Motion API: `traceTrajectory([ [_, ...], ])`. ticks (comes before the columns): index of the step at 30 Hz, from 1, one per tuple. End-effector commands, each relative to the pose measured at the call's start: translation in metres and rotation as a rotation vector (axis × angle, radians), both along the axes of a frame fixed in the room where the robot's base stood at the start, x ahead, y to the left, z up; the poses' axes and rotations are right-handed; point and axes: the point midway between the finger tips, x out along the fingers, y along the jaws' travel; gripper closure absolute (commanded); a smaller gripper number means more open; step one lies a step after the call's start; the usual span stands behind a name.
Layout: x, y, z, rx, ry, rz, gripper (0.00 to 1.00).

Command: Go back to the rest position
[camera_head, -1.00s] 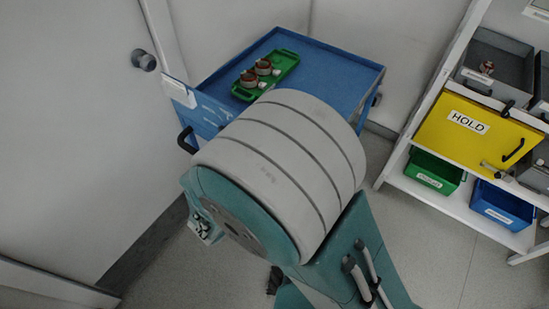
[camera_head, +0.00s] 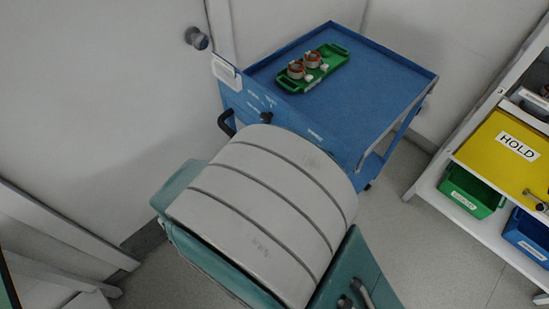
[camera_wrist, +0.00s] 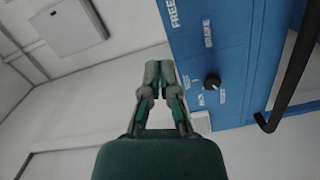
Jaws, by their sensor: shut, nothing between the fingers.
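My gripper (camera_wrist: 159,70) is shut and empty in the wrist view. Its fingertips meet in front of a pale wall, just left of the blue cart's side panel (camera_wrist: 235,60). The gripper itself does not show in the head view, where my grey and teal arm fills the lower middle. The blue cart (camera_head: 385,75) stands behind my arm. On its top lies a green tray (camera_head: 333,64) with two round stators (camera_head: 312,59) that look copper and grey.
The cart has a black handle (camera_head: 226,123) and a black knob (camera_wrist: 212,82). At right stands a white shelf (camera_head: 428,187) with a yellow HOLD panel (camera_head: 500,165), a green bin (camera_head: 472,192) and a blue bin (camera_head: 530,235). A door with a knob (camera_head: 196,38) is at left.

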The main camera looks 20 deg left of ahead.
Motion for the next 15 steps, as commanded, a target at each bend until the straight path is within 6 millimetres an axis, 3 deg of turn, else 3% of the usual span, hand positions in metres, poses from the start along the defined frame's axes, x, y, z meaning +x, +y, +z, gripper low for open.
traceTrajectory([
  [15,0.0031,-0.0076,0.0030,0.007,0.011,-0.017,1.00],
])
